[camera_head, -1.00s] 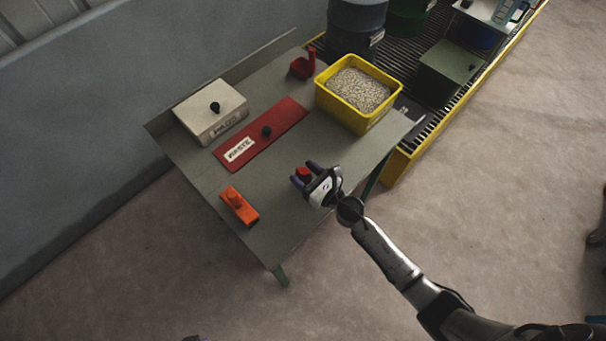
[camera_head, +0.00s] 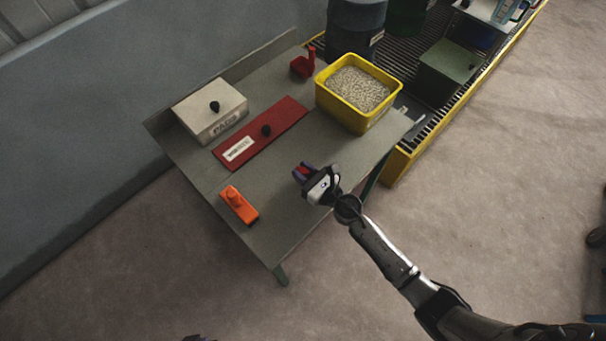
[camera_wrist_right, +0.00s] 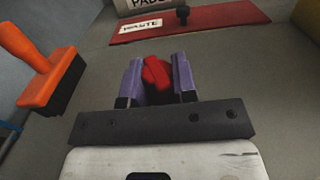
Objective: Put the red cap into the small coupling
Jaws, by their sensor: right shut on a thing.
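The red cap (camera_wrist_right: 155,73) is between the two purple fingers of my right gripper (camera_wrist_right: 159,78) in the right wrist view. My right gripper (camera_head: 303,173) is shut on it at the near right part of the table in the head view. Only a little red shows between the fingers there, and the cap's lower part is hidden. I cannot make out the small coupling in either view. My left gripper does not show clearly.
The grey-green table (camera_head: 265,225) holds an orange brush (camera_head: 240,205), a red WASTE lid (camera_head: 285,122), a pale PADS box (camera_head: 205,108), a yellow bin (camera_head: 378,121) of granules and a red holder (camera_head: 301,68). A roller conveyor (camera_head: 398,163) stands behind.

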